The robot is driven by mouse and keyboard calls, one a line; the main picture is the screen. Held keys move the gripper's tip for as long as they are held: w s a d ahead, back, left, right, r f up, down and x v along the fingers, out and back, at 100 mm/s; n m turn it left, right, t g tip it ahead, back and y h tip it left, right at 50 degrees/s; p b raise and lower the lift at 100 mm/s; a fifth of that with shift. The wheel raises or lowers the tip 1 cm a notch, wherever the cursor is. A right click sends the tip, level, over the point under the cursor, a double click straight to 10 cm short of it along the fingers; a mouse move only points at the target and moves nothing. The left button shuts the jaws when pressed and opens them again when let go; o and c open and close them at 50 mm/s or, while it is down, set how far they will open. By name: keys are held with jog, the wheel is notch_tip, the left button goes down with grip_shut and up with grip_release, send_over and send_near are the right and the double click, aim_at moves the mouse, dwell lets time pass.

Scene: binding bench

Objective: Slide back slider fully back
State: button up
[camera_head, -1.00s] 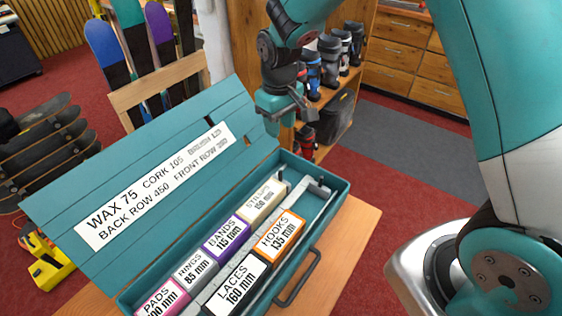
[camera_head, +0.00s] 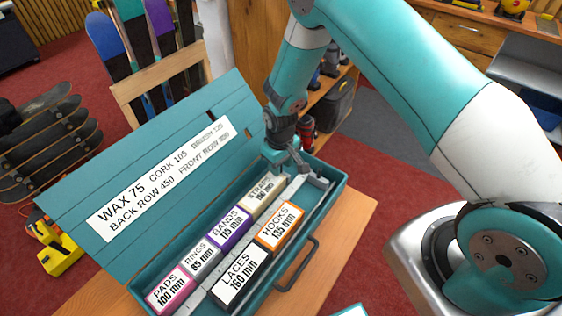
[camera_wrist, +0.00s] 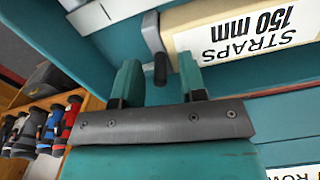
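The back slider (camera_wrist: 152,35) shows in the wrist view as a grey bent plate with a dark knob, beside the end of the cream STRAPS box (camera_wrist: 240,33). My gripper (camera_wrist: 160,63) is open, with one teal finger on each side of the knob; I cannot tell whether either finger touches it. In the head view my gripper (camera_head: 287,152) is down at the far right end of the back row, by the STRAPS box (camera_head: 263,190). There my gripper and wrist hide most of the back slider.
The teal case (camera_head: 341,187) stands on a wooden bench (camera_head: 350,226), its labelled lid (camera_head: 185,130) open behind. PADS, RINGS and BANDS boxes (camera_head: 229,228) fill the back row's left. LACES and HOOKS boxes (camera_head: 279,226) stand in the front row. A grey front slider (camera_head: 316,181) is near the right end.

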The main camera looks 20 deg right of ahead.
jog(key=shift+c, duration=0.4)
grip_shut()
jog(key=w+d+b, duration=0.1)
jog(key=d, duration=0.1)
jog(key=w+d+b, duration=0.1)
jog(key=d, duration=0.1)
jog(key=shift+w+d+f+b, duration=0.1)
jog(key=shift+w+f+b, duration=0.05)
jog(key=shift+w+b, duration=0.2)
jog(key=shift+w+d+r, duration=0.1)
jog(key=shift+d+r, duration=0.1)
jog(key=shift+o, duration=0.4)
grip_release()
notch_tip(320, 180, up, 17)
jog(key=b, duration=0.3)
jog(key=shift+r, duration=0.2)
